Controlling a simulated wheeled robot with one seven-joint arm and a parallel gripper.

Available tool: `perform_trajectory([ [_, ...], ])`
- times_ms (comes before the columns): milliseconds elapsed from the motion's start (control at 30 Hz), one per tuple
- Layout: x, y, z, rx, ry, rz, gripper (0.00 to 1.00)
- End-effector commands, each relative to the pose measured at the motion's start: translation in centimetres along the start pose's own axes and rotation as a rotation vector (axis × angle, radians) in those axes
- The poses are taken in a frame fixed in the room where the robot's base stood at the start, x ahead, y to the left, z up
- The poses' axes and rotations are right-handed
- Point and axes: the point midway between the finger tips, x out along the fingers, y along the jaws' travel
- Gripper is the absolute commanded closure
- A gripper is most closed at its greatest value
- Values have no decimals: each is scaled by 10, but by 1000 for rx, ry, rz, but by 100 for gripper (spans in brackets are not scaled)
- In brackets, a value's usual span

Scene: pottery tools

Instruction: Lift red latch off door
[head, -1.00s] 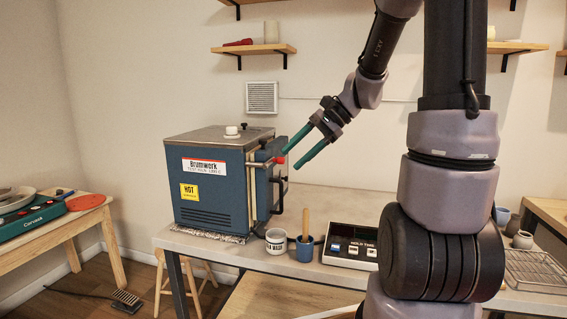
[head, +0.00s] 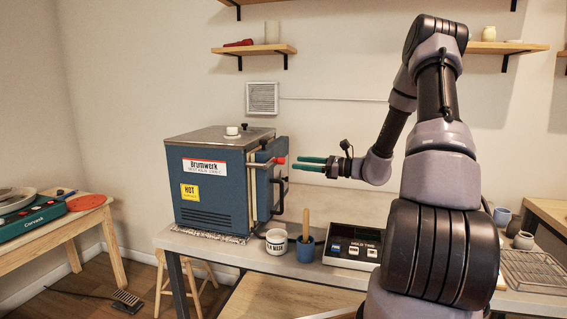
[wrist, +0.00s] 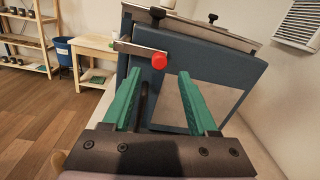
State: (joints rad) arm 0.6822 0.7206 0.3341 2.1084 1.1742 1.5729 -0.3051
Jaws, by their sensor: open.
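The blue kiln (head: 208,187) stands on the table with its door (head: 264,190) on the right side. The red latch knob (head: 280,161) sits at the end of a metal bar at the door's upper edge. In the wrist view the red latch knob (wrist: 159,61) is ahead of the fingers, a little above the middle of the gap. My gripper (head: 312,164) is to the right of the knob, roughly level and pointing left at the kiln. Its green fingers (wrist: 165,85) are apart with nothing between them, and the knob is beyond the tips.
A black door handle (head: 281,194) juts out below the latch.

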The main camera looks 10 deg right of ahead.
Motion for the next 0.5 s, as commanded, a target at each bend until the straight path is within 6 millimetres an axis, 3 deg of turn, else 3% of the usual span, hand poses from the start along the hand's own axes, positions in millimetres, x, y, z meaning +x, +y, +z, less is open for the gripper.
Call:
perform_trajectory([
  [233,47,1,0,-1,0,3,41],
  [500,69,1,0,0,2,2,41],
])
